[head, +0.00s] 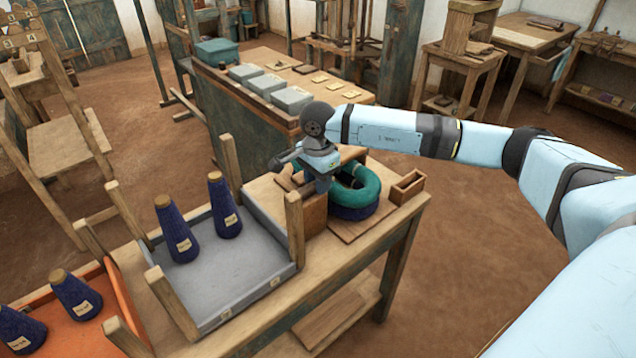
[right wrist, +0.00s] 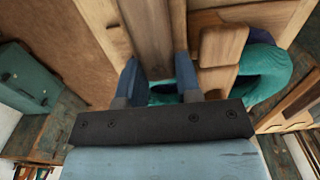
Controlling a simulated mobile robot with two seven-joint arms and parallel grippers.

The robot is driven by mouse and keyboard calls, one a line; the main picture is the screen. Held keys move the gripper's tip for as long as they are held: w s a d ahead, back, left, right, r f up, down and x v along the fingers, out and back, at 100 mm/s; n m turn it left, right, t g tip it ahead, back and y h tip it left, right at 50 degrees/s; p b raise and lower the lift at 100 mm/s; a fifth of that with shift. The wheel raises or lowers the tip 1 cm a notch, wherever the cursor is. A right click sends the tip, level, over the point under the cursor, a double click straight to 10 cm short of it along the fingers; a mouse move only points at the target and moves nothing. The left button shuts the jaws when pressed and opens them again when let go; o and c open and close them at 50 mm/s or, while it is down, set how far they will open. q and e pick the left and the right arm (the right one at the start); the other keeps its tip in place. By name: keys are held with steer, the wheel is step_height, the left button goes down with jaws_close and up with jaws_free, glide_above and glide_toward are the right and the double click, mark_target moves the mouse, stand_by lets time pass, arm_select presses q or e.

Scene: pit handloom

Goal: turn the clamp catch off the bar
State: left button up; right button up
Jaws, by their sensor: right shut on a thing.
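My right gripper (head: 322,184) is over the wooden clamp stand on the near bench, beside the green yarn ring (head: 368,192). In the right wrist view the two blue fingers of my right gripper (right wrist: 157,82) stand on either side of a long wooden piece (right wrist: 150,35) and are shut on it. I cannot tell for sure whether this piece is the catch or the bar. A short rounded wooden block (right wrist: 222,46) lies just right of it, over the green yarn (right wrist: 262,68). In the head view my arm hides most of the clamp. My left gripper is not in view.
A grey tray (head: 240,302) with wooden corner posts holds two dark blue cones (head: 226,208). An orange tray (head: 112,290) holds more cones. A small wooden box (head: 407,186) stands right of the ring. Behind is a bench with grey boxes (head: 292,98). The floor at right is clear.

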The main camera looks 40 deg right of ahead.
steer(key=shift+r, duration=0.1)
stand_by(0.3)
steer(key=o, duration=0.9)
steer(key=shift+r, duration=0.45)
step_height(320, 180, up, 13)
steer(key=shift+f, duration=0.1)
